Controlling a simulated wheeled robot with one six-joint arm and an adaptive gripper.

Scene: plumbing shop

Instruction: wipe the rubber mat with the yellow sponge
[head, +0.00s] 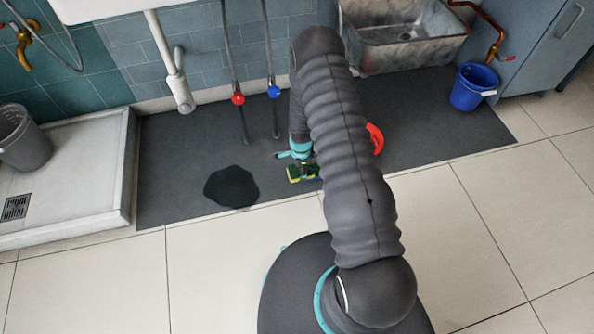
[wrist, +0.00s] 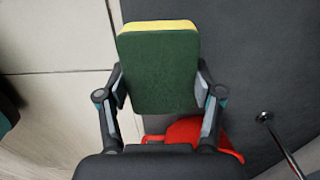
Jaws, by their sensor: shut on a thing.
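The dark grey rubber mat (head: 440,125) lies along the wall; it also fills much of the wrist view (wrist: 255,60). A darker, wet-looking patch (head: 231,187) is near its front edge, left of my gripper. My gripper (wrist: 161,88) is shut on the yellow sponge (wrist: 160,70), one finger on each side, with its green face toward the wrist camera. In the head view the sponge (head: 303,173) shows below my gripper (head: 299,155), near the mat's front edge and right of the patch. I cannot tell whether it touches the mat. My arm hides part of the mat.
A red object (head: 376,138) is partly hidden behind my arm; red also shows below the sponge in the wrist view (wrist: 190,132). A blue bucket (head: 473,87) stands at the mat's right. A shower tray (head: 120,170) with a grey bin (head: 22,138) borders the left. Two hoses hang behind.

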